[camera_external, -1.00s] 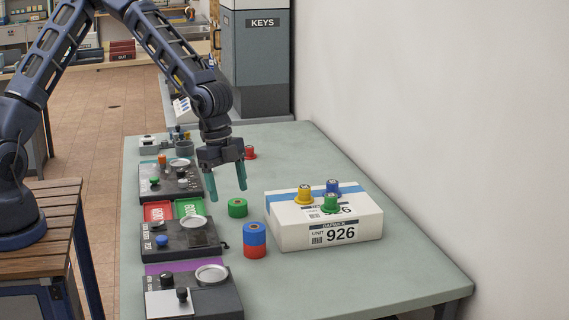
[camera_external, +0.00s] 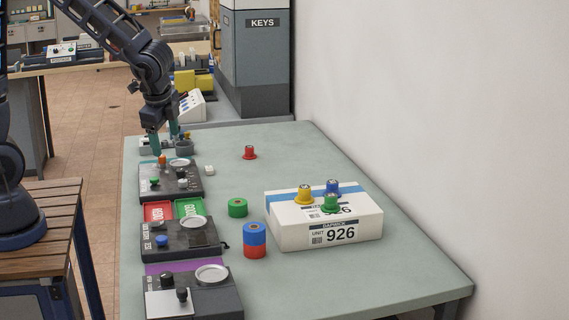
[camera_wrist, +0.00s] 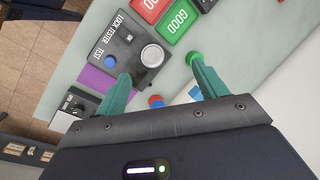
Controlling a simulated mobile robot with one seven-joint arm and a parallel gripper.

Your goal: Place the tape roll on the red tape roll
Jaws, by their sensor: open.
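A blue tape roll (camera_external: 254,232) sits on top of a red tape roll (camera_external: 255,251) on the grey-green table, stacked upright. A green tape roll (camera_external: 237,208) stands apart, just behind the stack. My gripper (camera_external: 164,140) is open and empty over the far left part of the table, well away from the rolls.
A white box (camera_external: 318,236) right of the stack carries yellow, blue and green knob-like pieces. Black device panels (camera_external: 181,239) line the left edge, with red and green trays (camera_external: 188,207) among them. A red knob-like piece (camera_external: 249,153) stands farther back. The right table front is clear.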

